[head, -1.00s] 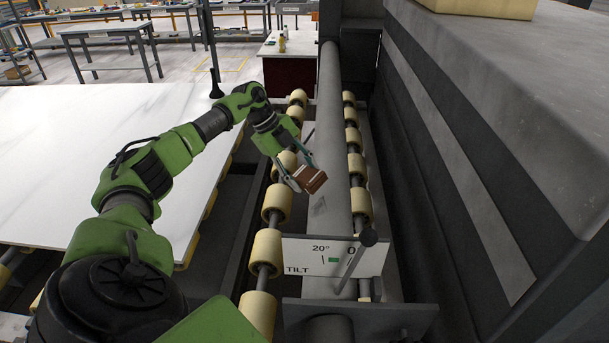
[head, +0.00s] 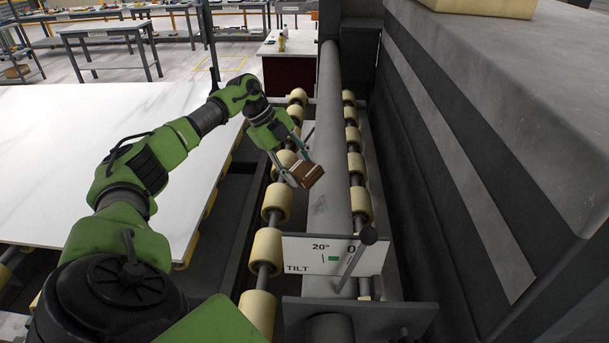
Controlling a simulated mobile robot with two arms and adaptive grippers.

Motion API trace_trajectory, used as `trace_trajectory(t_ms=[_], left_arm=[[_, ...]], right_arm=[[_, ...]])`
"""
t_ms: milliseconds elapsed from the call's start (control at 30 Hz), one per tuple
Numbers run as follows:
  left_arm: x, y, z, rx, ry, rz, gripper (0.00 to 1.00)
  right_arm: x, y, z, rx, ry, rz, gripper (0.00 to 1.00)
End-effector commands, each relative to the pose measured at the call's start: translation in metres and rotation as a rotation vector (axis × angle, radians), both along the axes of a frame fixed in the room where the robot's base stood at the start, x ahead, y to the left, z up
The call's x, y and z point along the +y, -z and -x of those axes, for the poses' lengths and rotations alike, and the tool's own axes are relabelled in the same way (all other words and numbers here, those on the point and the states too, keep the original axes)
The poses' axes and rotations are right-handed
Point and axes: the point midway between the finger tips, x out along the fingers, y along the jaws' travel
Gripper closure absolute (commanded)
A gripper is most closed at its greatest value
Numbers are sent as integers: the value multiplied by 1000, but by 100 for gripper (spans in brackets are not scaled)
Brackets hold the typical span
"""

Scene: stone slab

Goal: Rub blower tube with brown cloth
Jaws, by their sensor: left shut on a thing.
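The blower tube (head: 332,130) is a long grey cylinder running away from me between two rows of rollers. Dark smudges show on its top near the cloth. My left gripper (head: 303,172) is shut on the folded brown cloth (head: 309,175). The cloth is at the left side of the tube's upper surface; I cannot tell whether it touches. My right gripper is not in view.
Cream rollers (head: 267,250) line both sides of the tube. A tilt scale plate (head: 300,254) with a lever (head: 356,262) stands at the near end. A white stone slab (head: 60,150) lies left. A large grey machine body (head: 500,110) walls off the right.

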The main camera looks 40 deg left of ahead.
Motion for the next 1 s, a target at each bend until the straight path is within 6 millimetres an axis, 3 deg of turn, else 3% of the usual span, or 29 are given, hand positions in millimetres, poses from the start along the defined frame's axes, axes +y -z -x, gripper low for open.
trace_trajectory(t_ms=[500,1000], left_arm=[[-19,46,-16,-4,3,12,73],[-22,52,-19,-6,2,13,73]], right_arm=[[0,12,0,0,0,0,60],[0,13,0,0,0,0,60]])
